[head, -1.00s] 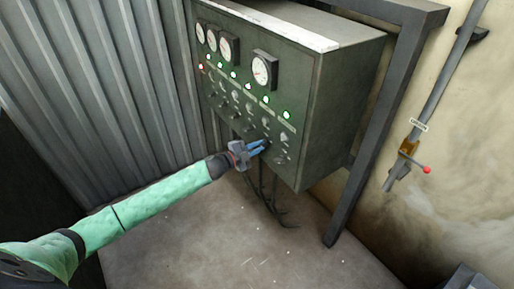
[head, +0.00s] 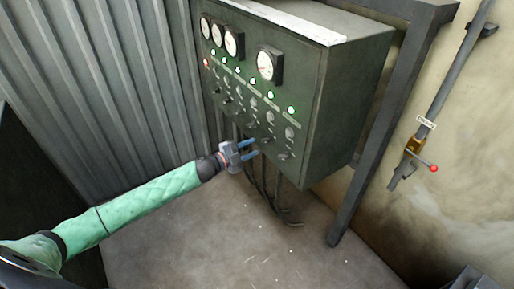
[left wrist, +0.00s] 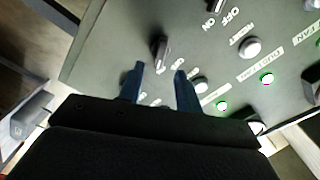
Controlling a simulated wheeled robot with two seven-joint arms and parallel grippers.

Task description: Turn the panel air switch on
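The dark green control panel (head: 345,95) hangs on a frame, with a row of small toggle switches along its lower front. Which one is the air switch cannot be read in the head view. My left gripper (head: 254,147) is open and empty, just in front of the lower switches. In the left wrist view its two blue fingers (left wrist: 159,69) are apart, and a dark toggle switch (left wrist: 161,50) lies just beyond the tips, roughly between them. Another switch (left wrist: 216,5) with OFF and ON marks is at the top edge. My right gripper is out of view.
The panel carries round gauges (head: 270,63), several green lamps and one red lamp (head: 206,62). Cables (head: 272,200) hang below it. A dark post (head: 388,120) stands at its right. A red-knobbed lever (head: 433,168) is on the wall pipe. The floor in front is clear.

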